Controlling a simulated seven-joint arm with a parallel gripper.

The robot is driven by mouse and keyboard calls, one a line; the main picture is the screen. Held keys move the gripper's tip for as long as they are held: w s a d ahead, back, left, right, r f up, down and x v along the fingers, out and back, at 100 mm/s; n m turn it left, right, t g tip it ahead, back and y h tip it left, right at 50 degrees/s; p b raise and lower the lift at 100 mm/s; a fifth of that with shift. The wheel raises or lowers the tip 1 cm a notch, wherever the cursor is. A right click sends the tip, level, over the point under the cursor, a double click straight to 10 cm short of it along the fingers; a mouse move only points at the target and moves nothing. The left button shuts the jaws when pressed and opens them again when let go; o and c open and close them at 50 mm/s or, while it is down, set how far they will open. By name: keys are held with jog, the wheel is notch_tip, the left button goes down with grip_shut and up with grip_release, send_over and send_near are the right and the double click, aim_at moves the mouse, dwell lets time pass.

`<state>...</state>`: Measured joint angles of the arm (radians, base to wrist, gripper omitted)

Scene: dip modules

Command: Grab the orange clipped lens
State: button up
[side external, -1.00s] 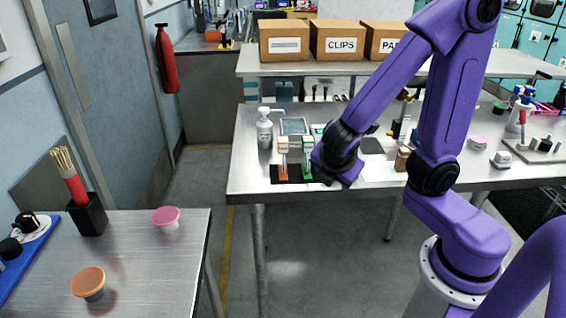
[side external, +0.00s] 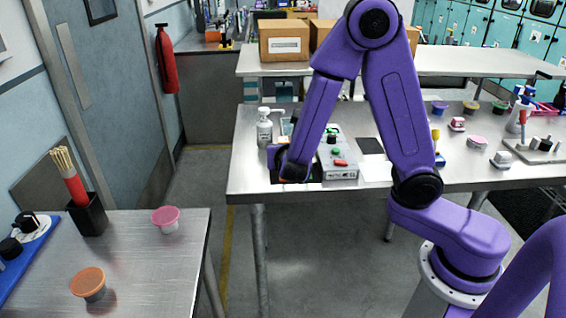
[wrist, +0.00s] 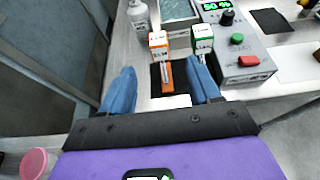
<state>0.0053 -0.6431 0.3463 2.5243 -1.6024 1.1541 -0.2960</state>
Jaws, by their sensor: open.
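The orange clipped lens (wrist: 158,43) shows in the wrist view as a white block with orange sides and a label, above an orange base (wrist: 166,77) on a black mat (wrist: 155,77). My gripper (wrist: 161,70) is open, with one blue finger on each side of the orange base. I see no finger touching it. A similar green and white module (wrist: 203,37) stands just to the right, close to the right finger. In the side external view my gripper (side external: 290,168) is at the front left of the table, and my arm hides both modules.
A grey control box (wrist: 242,62) with green and red buttons stands to the right; it also shows in the side view (side external: 338,160). A white bottle (wrist: 138,16) and a grey tray (wrist: 178,10) stand behind. The table's front edge is close.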

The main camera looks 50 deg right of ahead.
jog(key=x, duration=1.3)
jog(key=shift+r, duration=0.1)
jog(key=shift+a, duration=0.1)
grip_shut()
